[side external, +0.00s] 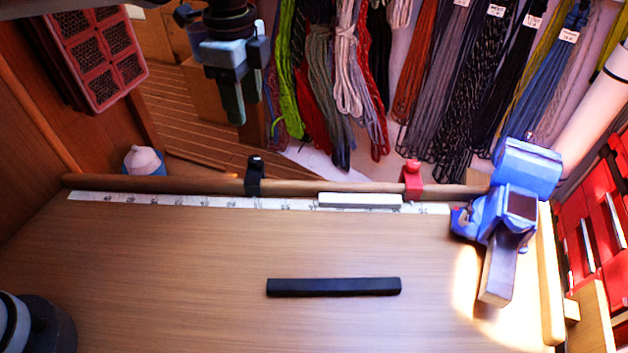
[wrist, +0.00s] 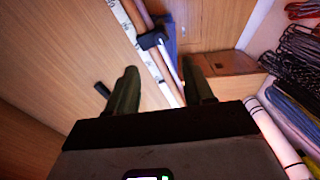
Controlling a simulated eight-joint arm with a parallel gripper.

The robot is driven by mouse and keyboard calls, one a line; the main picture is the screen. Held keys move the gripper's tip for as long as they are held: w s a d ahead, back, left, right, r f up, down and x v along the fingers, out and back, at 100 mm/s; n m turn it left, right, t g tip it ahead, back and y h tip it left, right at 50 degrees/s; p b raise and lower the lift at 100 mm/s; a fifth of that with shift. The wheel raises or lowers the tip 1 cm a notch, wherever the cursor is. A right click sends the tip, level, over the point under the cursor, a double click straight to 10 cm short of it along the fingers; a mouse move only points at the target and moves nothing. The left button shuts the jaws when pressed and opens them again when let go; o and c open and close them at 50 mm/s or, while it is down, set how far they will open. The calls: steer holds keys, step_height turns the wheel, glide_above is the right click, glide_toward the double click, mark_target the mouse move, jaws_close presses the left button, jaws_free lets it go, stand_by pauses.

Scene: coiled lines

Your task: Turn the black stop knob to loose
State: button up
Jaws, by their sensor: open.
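The black stop (side external: 254,178) sits on the wooden rail (side external: 155,184) at the back edge of the bench, with its small knob on top. It also shows in the wrist view (wrist: 152,41), above and between my fingers. Which way its knob is turned is too small to tell. My gripper (side external: 235,112) hangs above and behind the rail, a little left of the black stop and apart from it. Its two dark green fingers are spread and empty in the wrist view (wrist: 162,80).
A red stop (side external: 412,180) sits farther right on the rail. A pale block (side external: 360,200) lies on the white scale (side external: 140,200). A black bar (side external: 333,287) lies on the bench. A blue vise (side external: 505,215) stands at right. Coiled lines (side external: 345,70) hang behind.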

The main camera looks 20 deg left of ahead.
mark_target(254, 159)
step_height(254, 159, down, 12)
steer(key=shift+r, duration=0.2)
steer(key=shift+c, duration=0.2)
jaws_close()
stand_by(0.3)
